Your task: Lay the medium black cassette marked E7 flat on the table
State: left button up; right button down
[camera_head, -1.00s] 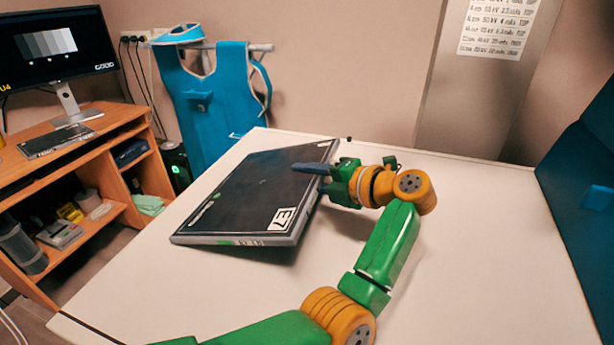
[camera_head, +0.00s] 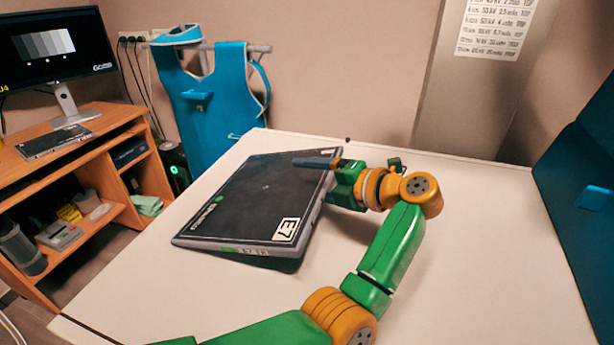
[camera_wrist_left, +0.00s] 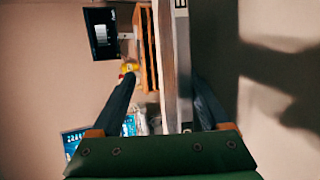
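The medium black cassette marked E7 (camera_head: 262,192) is over the white table, dark face up, with its E7 label at the near right corner. A shadow under its right side suggests that this edge is slightly raised. My left gripper (camera_head: 335,170) is at its far right edge, one finger above the dark face. In the left wrist view, the gripper (camera_wrist_left: 163,108) has its fingers wide apart, with the cassette's edge (camera_wrist_left: 183,70) between them, nearer the right finger and clear of the left one. The lower finger is hidden in the head view. My right gripper is not in view.
The white table (camera_head: 480,250) is clear to the right of the cassette. A blue case or cabinet (camera_head: 585,190) stands at the right edge. A wooden desk (camera_head: 90,160) with a monitor (camera_head: 55,45) is at left. A blue apron (camera_head: 215,95) hangs behind.

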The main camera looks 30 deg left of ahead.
pick_arm(q)
jog(key=shift+p+v, duration=0.7)
jog(key=shift+v, duration=1.2)
